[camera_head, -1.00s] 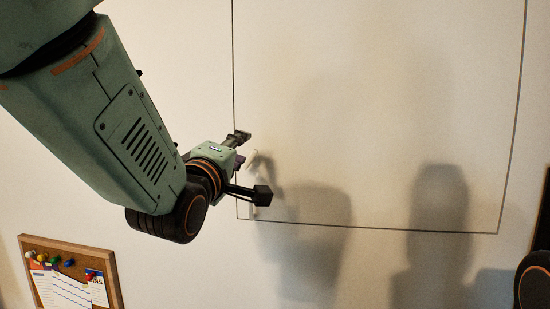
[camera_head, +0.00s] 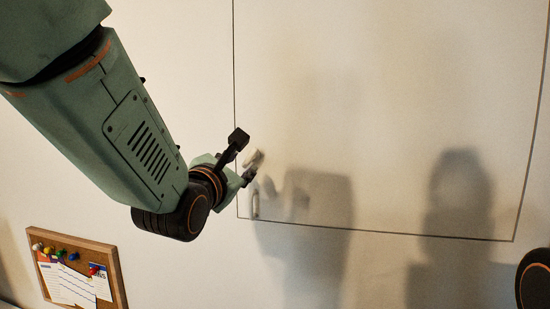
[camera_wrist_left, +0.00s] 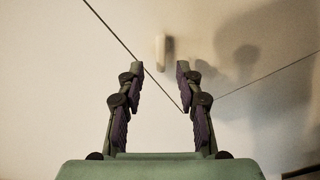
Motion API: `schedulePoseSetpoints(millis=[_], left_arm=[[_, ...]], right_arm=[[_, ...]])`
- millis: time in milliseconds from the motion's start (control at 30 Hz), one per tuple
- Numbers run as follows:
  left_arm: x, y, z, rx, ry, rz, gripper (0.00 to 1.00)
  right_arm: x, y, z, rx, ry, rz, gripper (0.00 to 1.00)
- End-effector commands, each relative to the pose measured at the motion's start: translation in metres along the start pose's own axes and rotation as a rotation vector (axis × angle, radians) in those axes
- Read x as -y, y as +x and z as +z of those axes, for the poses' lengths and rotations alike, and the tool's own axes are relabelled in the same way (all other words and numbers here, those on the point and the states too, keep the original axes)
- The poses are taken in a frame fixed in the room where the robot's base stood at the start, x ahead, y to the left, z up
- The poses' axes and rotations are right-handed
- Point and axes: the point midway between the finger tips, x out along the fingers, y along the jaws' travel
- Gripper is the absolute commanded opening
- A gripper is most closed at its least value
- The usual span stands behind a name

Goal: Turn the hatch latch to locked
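The hatch (camera_head: 400,130) is a large pale panel outlined by a thin dark line in the head view. The latch (camera_wrist_left: 160,52) is a small pale lever near the hatch's lower corner in the left wrist view. It appears just beyond the fingertips, centred toward the left finger, and stands apart from them. In the head view a pale tilted piece, seemingly the latch (camera_head: 254,158), shows beside my left gripper (camera_head: 250,173). The left gripper (camera_wrist_left: 158,68) is open and empty, its two fingers spread. My right gripper is not in view.
A cork board (camera_head: 72,270) with papers and coloured pins hangs at lower left. A small pale upright piece (camera_head: 255,204) near the hatch's lower left corner is too small to identify. Shadows fall across the hatch. The hatch front is otherwise clear.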

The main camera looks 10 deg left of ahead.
Motion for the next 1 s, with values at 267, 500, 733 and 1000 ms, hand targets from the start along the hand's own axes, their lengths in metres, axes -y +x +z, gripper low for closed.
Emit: schedulePoseSetpoints(millis=[267,500,733,1000], left_arm=[[-0.001,0.044,0.003,-0.001,0.002,0.002,0.35],[0.001,0.061,0.003,-0.001,0.003,0.002,0.35],[0.001,0.062,0.002,-0.001,0.003,0.002,0.35],[0.001,0.062,0.002,0.0,0.003,0.002,0.18]], right_arm=[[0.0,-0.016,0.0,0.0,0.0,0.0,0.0],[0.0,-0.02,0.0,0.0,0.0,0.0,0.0],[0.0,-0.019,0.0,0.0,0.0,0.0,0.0],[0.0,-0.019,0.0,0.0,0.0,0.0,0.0]])
